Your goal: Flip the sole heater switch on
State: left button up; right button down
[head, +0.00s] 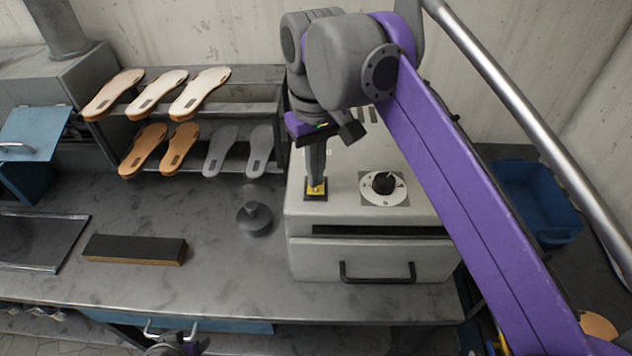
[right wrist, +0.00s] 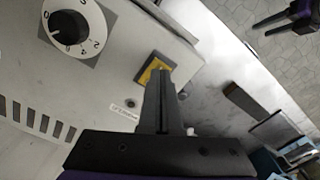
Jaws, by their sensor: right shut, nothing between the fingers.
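The sole heater (head: 370,258) is a pale grey box on the bench, with a front slot and a dark handle. On its top are a black dial (head: 383,184) on a white scale and a yellow switch (head: 316,189) on a dark plate. My right gripper (head: 317,180) points down, shut and empty, with its fingertips at the switch. In the right wrist view the fingertips overlap part of the yellow switch (right wrist: 152,70); I cannot tell whether they touch it or which way it is tipped. My left gripper (head: 178,348) shows only partly at the bottom edge.
A rack with several soles (head: 203,92) stands at the back left. A dark knobbed tool (head: 254,218) and a dark block (head: 134,249) lie on the bench (head: 225,285). A blue bin (head: 540,205) is at the right, beyond my right arm.

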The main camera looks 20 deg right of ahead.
aim_at(315, 190)
pick_arm(q)
jog(key=shift+s+f+b, duration=0.2)
jog(key=shift+f+b, duration=0.25)
jog(key=shift+f, duration=0.15)
pick_arm(e)
jog(key=shift+f, duration=0.9)
dwell(0.3)
pick_arm(q)
jog(key=shift+r, duration=0.1)
pick_arm(e)
jog(key=shift+r, duration=0.1)
jog(key=shift+r+p, duration=1.85)
jog(key=shift+r, duration=0.7)
jog(key=shift+w+r+p, duration=0.1)
jog(key=shift+r+p, duration=0.45)
jog(key=shift+r, duration=0.35)
pick_arm(q)
notch_tip(315, 190, up, 6)
jog(key=w, duration=0.2)
jog(key=shift+w+r, duration=0.2)
jog(key=shift+w, duration=0.15)
pick_arm(e)
jog(key=shift+f, duration=0.1)
pick_arm(q)
jog(key=shift+s, duration=0.15)
